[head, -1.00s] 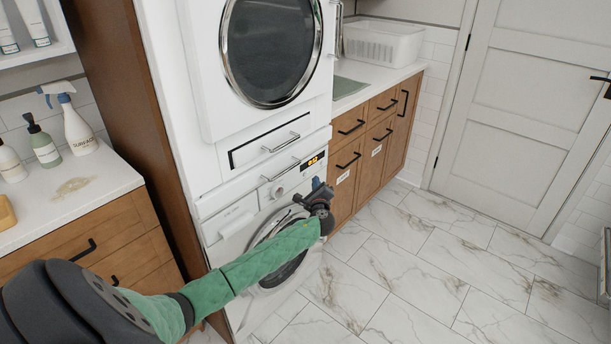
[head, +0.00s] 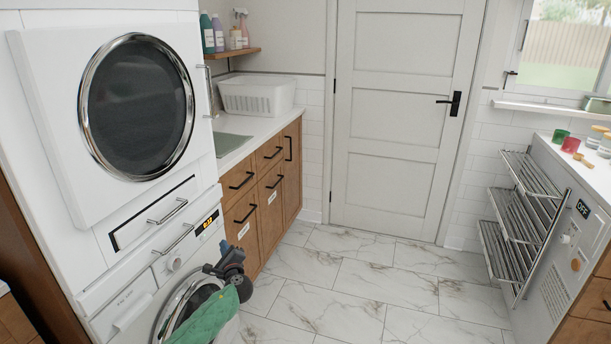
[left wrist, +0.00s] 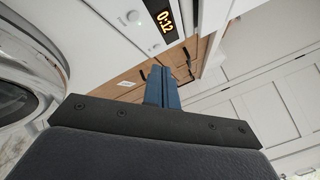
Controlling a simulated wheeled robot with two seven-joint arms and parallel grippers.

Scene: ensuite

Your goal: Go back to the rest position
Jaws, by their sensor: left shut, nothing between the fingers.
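My left arm, in a green sleeve, comes in from the bottom of the head view. Its left gripper (head: 233,254) is in front of the lower washing machine (head: 138,310), near the round door's upper right side. In the left wrist view the two blue fingers (left wrist: 161,87) are pressed together with nothing between them. The washer's lit display (left wrist: 167,20) shows just beyond them. I cannot tell from these views whether the gripper touches the machine. My right gripper does not show.
A dryer (head: 137,105) is stacked above the washer. Wooden cabinets (head: 262,205) with a white basket (head: 257,95) on the counter stand beyond. A closed white door (head: 400,110) is at the back. A metal drying rack (head: 520,215) juts out at the right. The marble floor (head: 340,290) between is clear.

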